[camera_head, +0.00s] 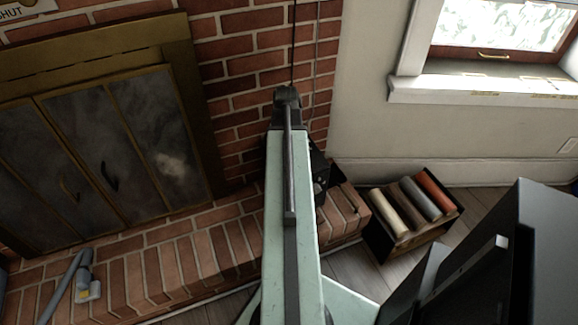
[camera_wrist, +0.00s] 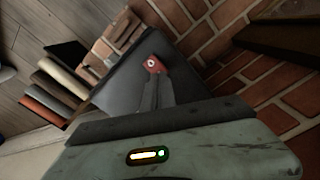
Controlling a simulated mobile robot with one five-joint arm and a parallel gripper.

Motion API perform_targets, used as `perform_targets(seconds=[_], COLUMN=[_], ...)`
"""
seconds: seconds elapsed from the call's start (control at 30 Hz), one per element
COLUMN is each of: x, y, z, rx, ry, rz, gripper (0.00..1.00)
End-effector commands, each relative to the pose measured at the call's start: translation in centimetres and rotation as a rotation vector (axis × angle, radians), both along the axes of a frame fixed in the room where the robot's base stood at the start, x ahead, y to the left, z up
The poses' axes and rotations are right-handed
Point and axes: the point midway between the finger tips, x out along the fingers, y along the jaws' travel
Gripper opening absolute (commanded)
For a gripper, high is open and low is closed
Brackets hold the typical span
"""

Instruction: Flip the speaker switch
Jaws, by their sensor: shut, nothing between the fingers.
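The black speaker (camera_head: 322,172) stands on the brick hearth against the brick wall, partly hidden behind my arm in the head view. Small light knobs show on its visible face. In the wrist view the speaker (camera_wrist: 122,88) is a dark, tilted box. My gripper (camera_wrist: 153,76) is shut and empty, its narrow grey fingers in front of the speaker. A small red piece with a white mark (camera_wrist: 154,63) shows at the fingertips. I cannot tell whether it is the switch or whether the fingers touch it. In the head view the gripper is hidden beyond my arm.
A box of rolled items (camera_head: 408,208) stands on the wood floor right of the hearth (camera_head: 190,262). The brass-framed fireplace doors (camera_head: 105,150) are at left. A blue-grey tool (camera_head: 72,280) lies on the hearth. A window sill (camera_head: 480,88) is at upper right.

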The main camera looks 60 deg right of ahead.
Motion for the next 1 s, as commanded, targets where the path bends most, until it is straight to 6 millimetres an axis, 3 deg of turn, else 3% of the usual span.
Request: perform_targets(seconds=[1.0], x=[0.06], y=[0.05], z=[-0.69], rx=[0.0], ry=[0.0], rz=[0.001], gripper=[0.0])
